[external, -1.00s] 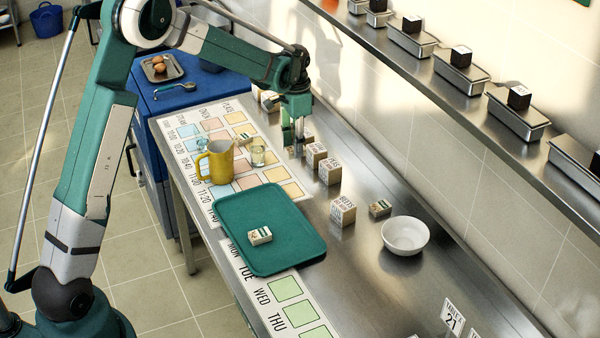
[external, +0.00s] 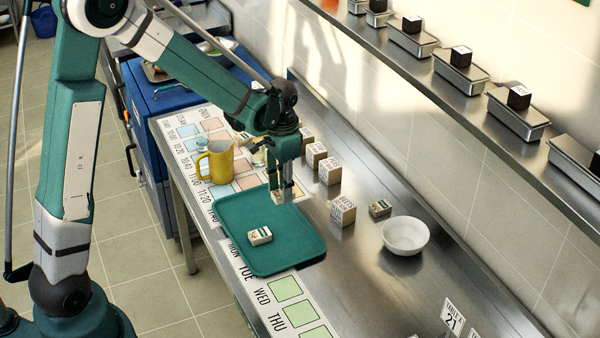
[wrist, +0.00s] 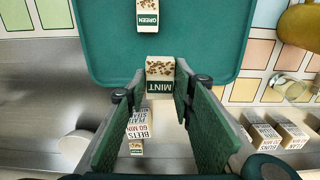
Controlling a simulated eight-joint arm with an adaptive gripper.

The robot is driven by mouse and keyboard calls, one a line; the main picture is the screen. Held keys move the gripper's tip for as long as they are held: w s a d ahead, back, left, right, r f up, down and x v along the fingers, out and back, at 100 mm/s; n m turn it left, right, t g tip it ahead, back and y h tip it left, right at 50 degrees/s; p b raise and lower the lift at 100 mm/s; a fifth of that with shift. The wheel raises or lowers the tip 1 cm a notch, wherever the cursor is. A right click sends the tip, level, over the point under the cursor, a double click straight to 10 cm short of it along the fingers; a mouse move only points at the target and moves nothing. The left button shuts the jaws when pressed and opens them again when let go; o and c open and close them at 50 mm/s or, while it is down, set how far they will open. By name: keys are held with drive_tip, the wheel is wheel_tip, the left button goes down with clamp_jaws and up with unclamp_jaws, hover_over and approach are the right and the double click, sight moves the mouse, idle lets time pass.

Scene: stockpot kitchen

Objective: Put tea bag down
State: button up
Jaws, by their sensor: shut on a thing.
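My gripper (external: 283,188) is shut on a small tea bag packet labelled MINT (wrist: 159,87). In the wrist view the packet sits between the tips of the two green finger pads. The packet is over the edge of the green tray (external: 238,207); I cannot tell whether it touches the tray. In the external view the fingers partly hide it. A second packet, labelled GREEN (wrist: 148,17), lies on the tray and also shows in the external view (external: 260,236).
A yellow jug (external: 217,161) stands beyond the tray on the chart. Several labelled boxes (external: 330,171), another small packet (external: 380,208) and a white bowl (external: 405,236) stand to the right. Much of the tray's surface is clear.

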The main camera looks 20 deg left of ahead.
drive_tip(key=shift+s, duration=0.4)
hover_over(283, 226)
drive_tip(key=shift+f, duration=2.95)
drive_tip(key=shift+f, duration=0.1)
drive_tip(key=shift+f, duration=2)
drive_tip(key=shift+s+f+b, duration=0.1)
drive_tip(key=shift+f+b, duration=0.05)
drive_tip(key=shift+b, duration=0.2)
drive_tip(key=o, duration=0.7)
drive_tip(key=shift+r, duration=0.2)
